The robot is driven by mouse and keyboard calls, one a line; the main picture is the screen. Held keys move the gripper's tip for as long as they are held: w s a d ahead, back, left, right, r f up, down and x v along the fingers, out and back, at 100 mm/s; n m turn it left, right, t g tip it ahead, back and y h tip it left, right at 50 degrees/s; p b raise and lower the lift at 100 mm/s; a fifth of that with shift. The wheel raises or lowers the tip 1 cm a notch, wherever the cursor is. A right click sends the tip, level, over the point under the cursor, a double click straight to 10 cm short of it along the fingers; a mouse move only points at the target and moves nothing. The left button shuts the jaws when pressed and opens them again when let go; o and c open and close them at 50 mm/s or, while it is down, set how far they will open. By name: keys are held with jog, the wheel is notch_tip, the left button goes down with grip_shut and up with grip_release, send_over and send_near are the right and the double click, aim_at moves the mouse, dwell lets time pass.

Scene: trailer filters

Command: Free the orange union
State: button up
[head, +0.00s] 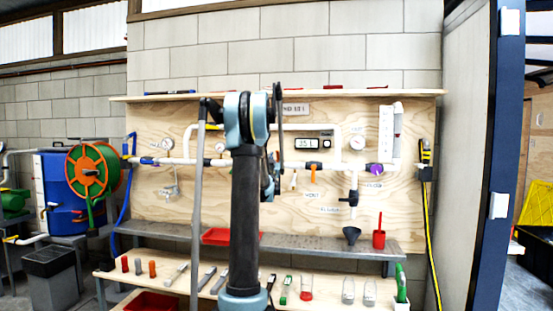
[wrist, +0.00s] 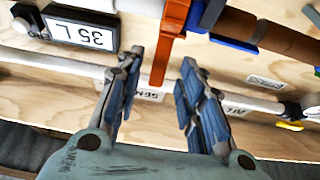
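An orange fitting (head: 313,168) with a part hanging down sits on the pipe run at the board's middle, right of my arm. In the wrist view an orange piece (wrist: 172,30) has a wide body at the top edge and a narrow strip running down between my fingers. I cannot tell whether this piece is the union itself or a handle on it. My gripper (wrist: 160,64) is open, with its blue-padded fingers apart on either side of the strip's lower end. No contact is visible. In the head view my arm hides the gripper's fingers.
A purple fitting (head: 375,169) and black funnel (head: 351,234) are to the right. A metal shelf (head: 310,243) and a tool bench (head: 330,279) lie below.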

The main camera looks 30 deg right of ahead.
aim_at(277, 155)
jog(key=shift+x, duration=2)
grip_shut()
